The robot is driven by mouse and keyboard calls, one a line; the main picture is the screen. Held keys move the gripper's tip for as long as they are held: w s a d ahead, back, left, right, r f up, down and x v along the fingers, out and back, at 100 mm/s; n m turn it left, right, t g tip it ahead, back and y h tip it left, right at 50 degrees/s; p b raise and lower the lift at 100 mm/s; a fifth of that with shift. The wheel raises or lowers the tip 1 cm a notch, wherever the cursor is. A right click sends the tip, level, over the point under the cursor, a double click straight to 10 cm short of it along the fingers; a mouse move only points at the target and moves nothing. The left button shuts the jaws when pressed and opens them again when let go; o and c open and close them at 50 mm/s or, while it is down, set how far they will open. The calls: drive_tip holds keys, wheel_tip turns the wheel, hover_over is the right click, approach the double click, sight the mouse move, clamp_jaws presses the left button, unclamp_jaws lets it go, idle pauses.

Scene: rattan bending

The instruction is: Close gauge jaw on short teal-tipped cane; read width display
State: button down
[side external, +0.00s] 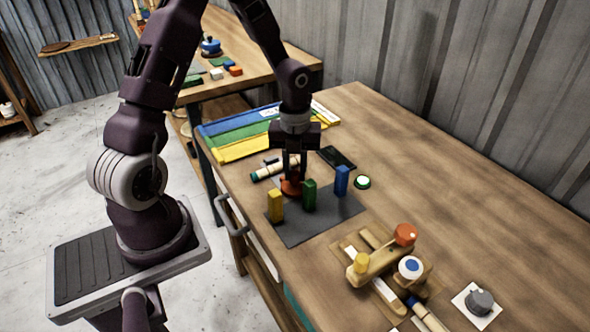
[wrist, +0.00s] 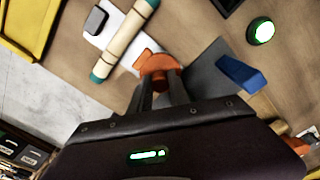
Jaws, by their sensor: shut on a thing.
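The short cane (wrist: 123,42) is pale with teal at its ends and lies across a white gauge plate (wrist: 92,39); it also shows in the side view (side external: 266,172). A dark block (wrist: 96,20) sits on its left side and a small orange jaw piece (wrist: 142,60) on its right. The orange piece looks close to the cane; I cannot tell whether they touch. My gripper (side external: 291,178) points down and is shut on the orange knob (wrist: 160,66) beside the cane. A black panel (side external: 336,157), possibly the display, lies behind; no reading is legible.
Yellow (side external: 276,205), green (side external: 309,195) and blue (side external: 342,180) blocks stand close by on a grey mat (side external: 300,232). A green-lit button (side external: 363,182) is to the right. A wooden jig with an orange knob (side external: 404,235) stands in front. The table's right back is clear.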

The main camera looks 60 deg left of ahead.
drive_tip(key=shift+a, duration=2.7)
drive_tip(key=c, duration=1.2)
unclamp_jaws()
drive_tip(key=shift+c, duration=0.2)
wheel_tip(320, 180, up, 7)
drive_tip(key=s+d+r+n+t+y, duration=0.15)
drive_tip(key=s+d+r+n, duration=0.25)
drive_tip(key=d+r+n, duration=0.4)
drive_tip(key=s+d+r+n+t, duration=0.2)
drive_tip(key=s+d+r+n, duration=0.2)
drive_tip(key=s+n, duration=0.3)
drive_tip(key=s+d+r+n+t+h, duration=0.1)
drive_tip(key=s+d+r+n, duration=0.3)
drive_tip(key=n, duration=0.6)
drive_tip(key=s+d+t, duration=0.1)
drive_tip(key=s+d, duration=0.1)
drive_tip(key=s, duration=0.1)
drive_tip(key=shift+r, duration=0.3)
